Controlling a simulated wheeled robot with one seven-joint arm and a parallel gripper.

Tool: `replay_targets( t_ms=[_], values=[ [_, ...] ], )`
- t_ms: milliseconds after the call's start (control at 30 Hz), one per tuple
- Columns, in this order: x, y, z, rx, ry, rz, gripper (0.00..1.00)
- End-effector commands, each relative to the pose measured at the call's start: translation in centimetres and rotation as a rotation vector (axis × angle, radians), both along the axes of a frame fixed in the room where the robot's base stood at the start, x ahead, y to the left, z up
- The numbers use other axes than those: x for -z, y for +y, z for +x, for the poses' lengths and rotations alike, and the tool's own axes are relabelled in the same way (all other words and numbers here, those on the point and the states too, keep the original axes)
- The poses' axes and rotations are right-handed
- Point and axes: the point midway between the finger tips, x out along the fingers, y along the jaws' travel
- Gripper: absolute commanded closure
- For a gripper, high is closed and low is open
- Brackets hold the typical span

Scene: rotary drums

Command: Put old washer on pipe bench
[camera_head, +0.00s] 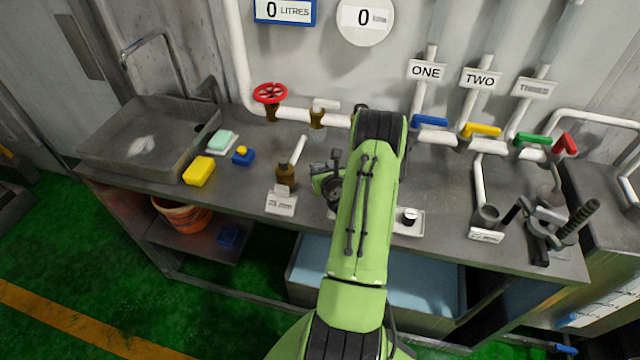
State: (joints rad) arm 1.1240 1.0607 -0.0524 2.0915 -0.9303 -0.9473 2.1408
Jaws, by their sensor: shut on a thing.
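The pipe bench (447,180) is a long grey worktop under white pipes, running across the view. My gripper (333,203) shows as a dark shape left of my green arm, over the middle of the bench and close to its front edge. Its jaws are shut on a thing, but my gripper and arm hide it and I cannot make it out. I cannot identify the old washer anywhere in view. A small white tray (416,229) with a black and white round piece stands just right of my arm.
A grey sink (150,140), yellow sponge (199,171), blue item (243,157) and brass fitting (285,173) with a white label stand to the left. Blue, yellow, green and red valve handles line the pipes. A clamp-like tool (549,222) stands at the right.

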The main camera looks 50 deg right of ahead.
Motion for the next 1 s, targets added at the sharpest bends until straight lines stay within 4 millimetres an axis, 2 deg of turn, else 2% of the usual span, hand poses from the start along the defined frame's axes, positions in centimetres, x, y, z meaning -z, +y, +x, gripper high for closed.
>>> replay_targets(
  t_ms=[33, 100, 200, 567, 600, 700, 733, 1000],
  values=[
    [1.3, 0.0, 0.0, 0.0, 0.001, 0.004, 0.91],
    [2.7, 0.1, 0.0, -0.001, 0.001, 0.004, 0.91],
    [3.7, 0.0, 0.0, -0.001, -0.001, 0.001, 0.91],
    [4.1, 0.0, 0.0, 0.0, 0.0, 0.0, 0.91],
    [3.9, 0.0, 0.0, 0.0, 0.0, 0.0, 0.56],
    [3.9, 0.0, 0.0, 0.0, 0.0, 0.0, 0.4],
    [3.9, 0.0, 0.0, 0.0, 0.0, 0.0, 0.36],
    [3.8, 0.0, 0.0, -0.001, 0.0, 0.0, 0.36]
  ],
)
